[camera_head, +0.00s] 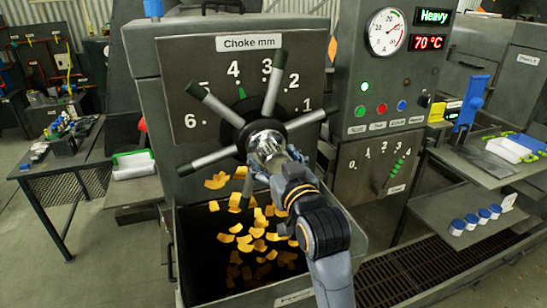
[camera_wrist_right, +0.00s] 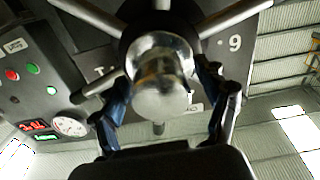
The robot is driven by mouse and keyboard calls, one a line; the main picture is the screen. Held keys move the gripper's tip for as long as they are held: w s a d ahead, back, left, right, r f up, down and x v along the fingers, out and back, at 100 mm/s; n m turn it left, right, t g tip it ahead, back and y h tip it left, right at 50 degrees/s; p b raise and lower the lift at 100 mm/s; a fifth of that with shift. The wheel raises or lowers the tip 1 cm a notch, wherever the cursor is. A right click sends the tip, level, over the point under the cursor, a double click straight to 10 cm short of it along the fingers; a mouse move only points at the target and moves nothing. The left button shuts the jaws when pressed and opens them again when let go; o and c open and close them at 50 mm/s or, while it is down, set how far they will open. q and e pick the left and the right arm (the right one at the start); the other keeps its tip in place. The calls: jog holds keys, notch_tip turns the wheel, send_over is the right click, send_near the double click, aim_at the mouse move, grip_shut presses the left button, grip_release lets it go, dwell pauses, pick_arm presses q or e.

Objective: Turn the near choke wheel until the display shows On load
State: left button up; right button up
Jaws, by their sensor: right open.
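The choke wheel (camera_head: 272,88) has a dark hub and several grey-sleeved spokes, in front of a panel labelled "Choke mm" (camera_head: 249,43). A green pointer (camera_head: 242,93) shows just below the 4. The display (camera_head: 434,17) reads "Heavy" in green. My right gripper (camera_head: 268,168) is at the wheel's centre, partly hiding the lower spokes. In the right wrist view, its open fingers stand on either side of the shiny metal hub knob (camera_wrist_right: 160,85); whether they touch it I cannot tell. My left gripper is not in view.
Orange flakes (camera_head: 255,233) fall into a dark bin (camera_head: 350,262) below the wheel. To the right are a dial gauge (camera_head: 386,32), a red 70 °C readout (camera_head: 428,43) and coloured buttons (camera_head: 381,108). A side bench (camera_head: 462,208) with blue-capped jars stands further right.

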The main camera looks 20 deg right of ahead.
grip_shut()
jog(key=shift+r+n+p, duration=0.15)
jog(key=shift+n+p, duration=2)
jog(key=shift+n, duration=0.25)
jog(key=shift+n+p, duration=0.35)
jog(key=shift+n, duration=0.15)
jog(key=shift+f, duration=0.2)
